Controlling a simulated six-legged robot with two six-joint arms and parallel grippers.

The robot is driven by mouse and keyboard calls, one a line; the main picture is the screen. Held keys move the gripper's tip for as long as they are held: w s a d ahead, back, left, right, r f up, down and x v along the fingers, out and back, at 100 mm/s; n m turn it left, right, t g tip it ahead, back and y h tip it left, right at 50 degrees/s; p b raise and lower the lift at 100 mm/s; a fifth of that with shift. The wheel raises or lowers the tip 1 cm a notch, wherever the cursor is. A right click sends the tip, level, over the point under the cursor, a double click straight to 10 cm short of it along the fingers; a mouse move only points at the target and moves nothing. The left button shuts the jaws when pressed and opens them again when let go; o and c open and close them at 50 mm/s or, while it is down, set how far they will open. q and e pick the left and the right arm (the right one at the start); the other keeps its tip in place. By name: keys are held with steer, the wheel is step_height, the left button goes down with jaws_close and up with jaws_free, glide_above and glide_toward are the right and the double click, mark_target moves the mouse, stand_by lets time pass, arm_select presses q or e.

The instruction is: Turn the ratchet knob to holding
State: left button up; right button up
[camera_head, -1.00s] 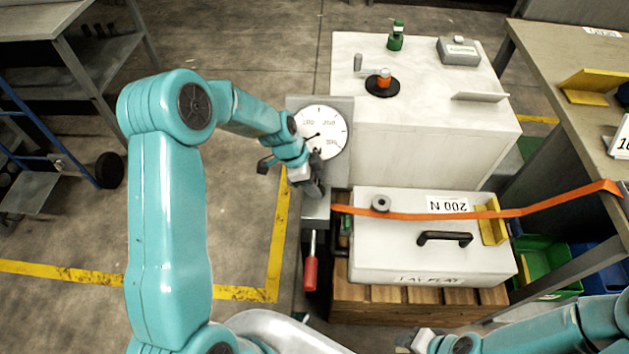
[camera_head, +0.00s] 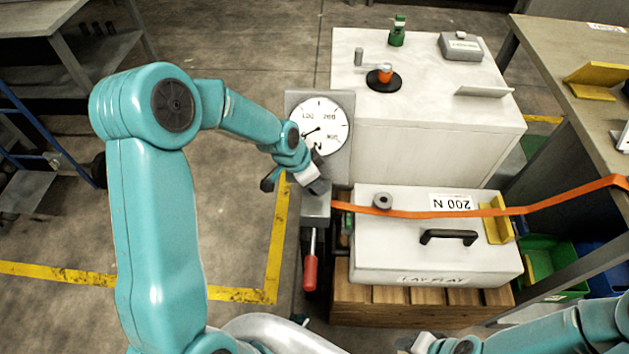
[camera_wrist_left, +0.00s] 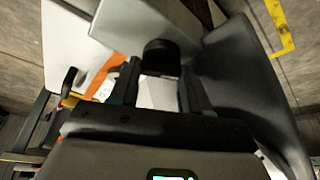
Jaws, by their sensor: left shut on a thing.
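A dark round knob (camera_wrist_left: 161,56) sits at the fingertips of my left gripper (camera_wrist_left: 160,75) in the left wrist view; I take it as the ratchet knob. In the head view my left gripper (camera_head: 318,182) is at the grey ratchet housing (camera_head: 316,204), just below the round dial (camera_head: 320,127), and hides the knob. It is shut on the knob. A lever with a red handle (camera_head: 310,272) hangs below the housing. The orange strap (camera_head: 410,214) runs from the housing to the right. My right gripper (camera_head: 418,342) is at the bottom edge, its fingers unclear.
A white lidded case (camera_head: 385,268) marked 200 N lies on a wooden pallet (camera_head: 390,312) under the strap. A white block (camera_head: 430,150) with small fittings stands behind. A workbench (camera_head: 560,60) is at the right. The floor left of the housing is open.

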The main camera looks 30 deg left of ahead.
arm_select(q)
steer(key=n+y+b, duration=0.1)
steer(key=n+b, duration=0.2)
steer(key=b, duration=0.2)
steer(key=n+y+b, duration=0.1)
steer(key=n+b, duration=0.2)
steer(key=b, duration=0.3)
steer(key=n+t+y+b, duration=0.1)
steer(key=n+b, duration=0.2)
steer(key=b, duration=0.2)
steer(key=shift+d+f, duration=0.25)
steer(key=shift+f, duration=0.05)
steer(key=shift+r+n+y+b, duration=0.15)
steer(key=shift+n+y+b, duration=0.45)
steer(key=shift+n+b, duration=0.45)
steer(key=shift+r+n+b, duration=0.1)
steer(key=shift+n+b, duration=0.4)
steer(key=shift+n, duration=0.05)
steer(key=shift+g, duration=0.3)
steer(key=o, duration=0.8)
steer(key=shift+r, duration=0.1)
